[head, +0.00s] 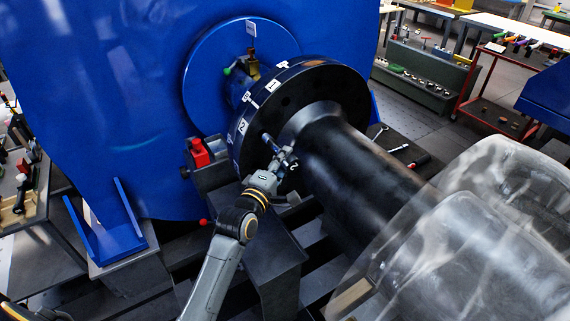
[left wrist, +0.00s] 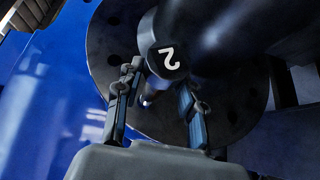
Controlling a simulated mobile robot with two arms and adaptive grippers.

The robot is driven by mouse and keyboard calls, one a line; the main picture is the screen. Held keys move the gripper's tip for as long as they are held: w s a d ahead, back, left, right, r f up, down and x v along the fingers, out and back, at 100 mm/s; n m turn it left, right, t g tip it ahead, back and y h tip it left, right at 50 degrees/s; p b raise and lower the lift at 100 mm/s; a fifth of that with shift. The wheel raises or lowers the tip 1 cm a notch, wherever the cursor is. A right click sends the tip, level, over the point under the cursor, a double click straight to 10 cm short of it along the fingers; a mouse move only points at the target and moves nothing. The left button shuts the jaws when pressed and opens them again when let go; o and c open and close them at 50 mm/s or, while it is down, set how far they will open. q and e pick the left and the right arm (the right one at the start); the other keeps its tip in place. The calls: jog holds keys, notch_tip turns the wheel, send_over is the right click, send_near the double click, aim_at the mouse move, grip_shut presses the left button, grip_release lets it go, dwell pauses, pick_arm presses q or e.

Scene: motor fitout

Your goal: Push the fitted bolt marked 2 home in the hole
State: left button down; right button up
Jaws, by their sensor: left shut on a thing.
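The bolt marked 2 has a dark round head with a white 2, seen in the head view (head: 294,165) and in the left wrist view (left wrist: 168,60). Its shank runs from the head toward the face of the black flange (head: 345,88); the flange also shows in the left wrist view (left wrist: 105,50). My left gripper (head: 281,161) is at the flange's lower part, shut on the bolt, with a finger on either side of it in the left wrist view (left wrist: 160,92). The bolt's hole and how deep the shank sits are hidden. My right gripper is not in view.
A thick black shaft (head: 365,170) runs right from the flange, close beside my gripper. The large blue housing (head: 100,110) stands behind. A red block (head: 199,152) sits left of the flange. A clear curved cover (head: 470,240) fills the lower right.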

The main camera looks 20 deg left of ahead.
aim_at(263, 136)
pick_arm(q)
jog(key=shift+r, duration=0.3)
dwell(0.4)
dwell(0.5)
jog(key=shift+p, duration=0.7)
dwell(0.4)
jog(key=shift+w+a+b, duration=0.4)
jog(key=shift+w+a, duration=0.45)
jog(key=shift+a, duration=0.3)
jog(key=shift+w+a+b, duration=0.4)
jog(key=shift+w+a, duration=0.45)
jog(key=shift+a, duration=0.25)
dwell(0.5)
jog(key=shift+w+a+b, duration=0.55)
jog(key=shift+w+a, duration=0.35)
jog(key=shift+a, duration=0.2)
jog(key=shift+w+a+b, duration=0.85)
jog(key=shift+w+a, duration=0.1)
jog(key=shift+a, duration=0.3)
jog(key=c, duration=0.9)
grip_release()
jog(key=shift+o, duration=0.8)
jog(key=shift+f, duration=0.1)
